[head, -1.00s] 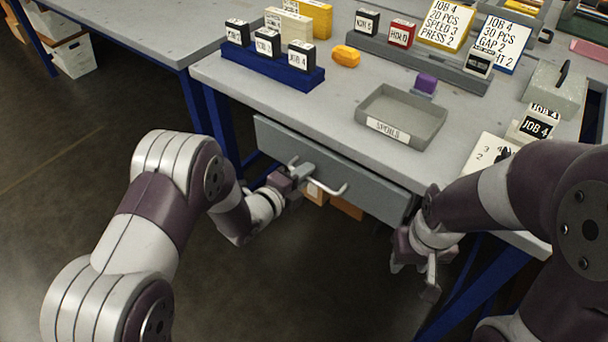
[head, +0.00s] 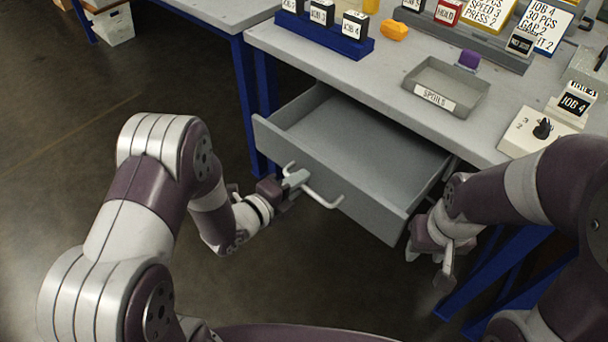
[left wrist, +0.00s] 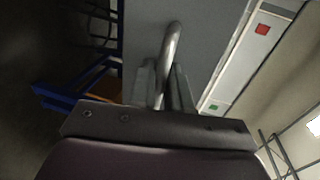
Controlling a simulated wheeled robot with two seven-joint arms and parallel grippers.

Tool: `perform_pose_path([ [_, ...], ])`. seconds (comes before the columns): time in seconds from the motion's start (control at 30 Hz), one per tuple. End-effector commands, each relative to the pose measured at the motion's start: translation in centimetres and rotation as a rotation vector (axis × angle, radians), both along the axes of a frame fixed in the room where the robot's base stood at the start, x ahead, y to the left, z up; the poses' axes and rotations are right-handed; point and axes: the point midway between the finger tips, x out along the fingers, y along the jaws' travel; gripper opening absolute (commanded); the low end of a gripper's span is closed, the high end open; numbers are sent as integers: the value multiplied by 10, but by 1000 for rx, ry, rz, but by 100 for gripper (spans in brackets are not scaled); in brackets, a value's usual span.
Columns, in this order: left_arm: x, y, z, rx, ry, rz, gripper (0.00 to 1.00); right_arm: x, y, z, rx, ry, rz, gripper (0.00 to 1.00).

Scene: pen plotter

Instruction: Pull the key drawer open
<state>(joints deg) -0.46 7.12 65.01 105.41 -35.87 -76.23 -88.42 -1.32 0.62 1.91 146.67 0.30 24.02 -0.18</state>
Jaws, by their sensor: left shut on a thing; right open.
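The grey key drawer (head: 350,150) stands well out from under the table top in the head view, and its inside looks empty. Its bar handle (head: 322,200) runs along the front panel. My left gripper (head: 296,180) is shut on the handle near its left end. In the left wrist view the metal handle (left wrist: 171,55) runs between the two fingers (left wrist: 163,88), in front of the grey drawer front (left wrist: 205,35). My right gripper (head: 440,262) is open and empty, to the right of the drawer's right front corner.
Blue table legs (head: 262,100) stand beside and behind the drawer.

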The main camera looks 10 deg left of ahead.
Motion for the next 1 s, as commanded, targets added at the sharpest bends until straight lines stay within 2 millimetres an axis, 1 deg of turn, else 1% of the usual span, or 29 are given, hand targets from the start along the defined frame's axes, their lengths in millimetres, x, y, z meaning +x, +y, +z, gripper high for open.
perform_pose_path([
  [0.27,-1,0,-1,1,2,-1,0,0,0,0,0,0,0,43],
  [0.3,0,0,-1,1,2,-1,27,0,0,0,0,0,0,43],
  [0.33,0,0,-1,1,2,-1,30,0,0,0,0,0,0,43],
  [0.6,-1,0,0,1,1,0,30,0,0,0,0,0,0,43],
  [0.73,-7,7,3,0,1,3,30,0,0,3,0,0,0,43],
  [0.87,-27,22,9,1,2,6,30,0,0,10,0,0,0,43],
  [1.0,-56,43,17,-1,3,10,30,0,0,17,0,0,0,43],
])
